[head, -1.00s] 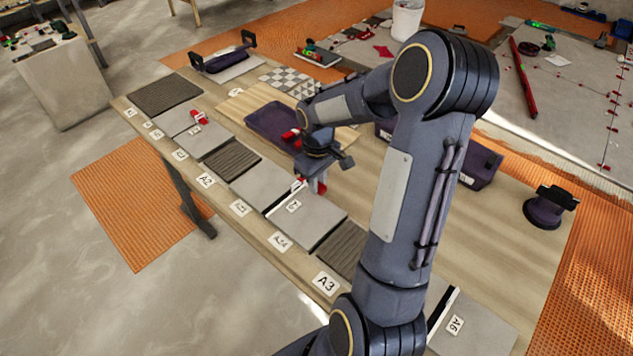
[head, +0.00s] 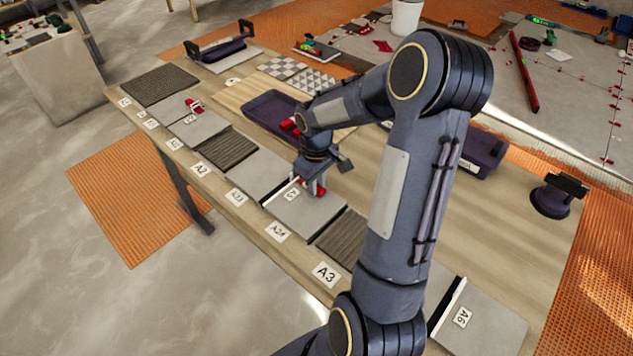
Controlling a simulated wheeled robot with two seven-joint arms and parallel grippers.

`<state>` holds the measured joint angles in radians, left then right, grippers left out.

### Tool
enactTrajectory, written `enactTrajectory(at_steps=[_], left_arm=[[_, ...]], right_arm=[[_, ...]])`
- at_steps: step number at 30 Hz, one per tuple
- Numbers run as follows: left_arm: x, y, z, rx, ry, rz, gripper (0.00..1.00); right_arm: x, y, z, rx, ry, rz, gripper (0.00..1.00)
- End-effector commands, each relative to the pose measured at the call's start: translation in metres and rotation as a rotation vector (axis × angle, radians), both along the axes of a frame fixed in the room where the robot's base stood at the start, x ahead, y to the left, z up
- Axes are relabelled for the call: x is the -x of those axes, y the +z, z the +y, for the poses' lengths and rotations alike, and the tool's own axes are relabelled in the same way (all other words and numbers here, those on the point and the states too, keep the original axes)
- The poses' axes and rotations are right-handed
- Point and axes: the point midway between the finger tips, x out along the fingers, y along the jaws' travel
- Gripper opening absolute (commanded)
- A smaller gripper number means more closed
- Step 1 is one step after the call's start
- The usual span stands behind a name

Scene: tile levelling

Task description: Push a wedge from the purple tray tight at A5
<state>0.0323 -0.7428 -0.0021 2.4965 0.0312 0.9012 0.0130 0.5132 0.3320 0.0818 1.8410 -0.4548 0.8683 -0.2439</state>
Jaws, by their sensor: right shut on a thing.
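A white clip (head: 293,182) stands in the joint at this tile's left edge, just left of the fingers. The fingers partly hide the wedge, and I cannot tell whether it touches the clip. The purple tray (head: 262,110) lies behind on the bench, with red wedges (head: 290,125) in it, partly hidden by my right arm. My left gripper is out of view.
A red wedge (head: 194,105) sits on a farther joint of the tile row. A purple suction cup (head: 552,199) stands at the bench's right. Bare wood (head: 450,230) lies right of my arm.

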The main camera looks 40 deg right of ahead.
Motion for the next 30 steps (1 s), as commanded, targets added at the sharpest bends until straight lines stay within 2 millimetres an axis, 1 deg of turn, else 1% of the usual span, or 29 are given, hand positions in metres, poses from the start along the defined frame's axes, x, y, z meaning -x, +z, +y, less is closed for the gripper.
enactTrajectory(at_steps=[17, 30], left_arm=[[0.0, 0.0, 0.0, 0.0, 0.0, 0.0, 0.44], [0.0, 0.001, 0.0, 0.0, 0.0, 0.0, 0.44]], right_arm=[[0.001, -0.002, 0.0, 0.0, 0.001, 0.0, 0.0], [-0.011, -0.001, 0.001, 0.0, 0.001, 0.0, 0.0]])
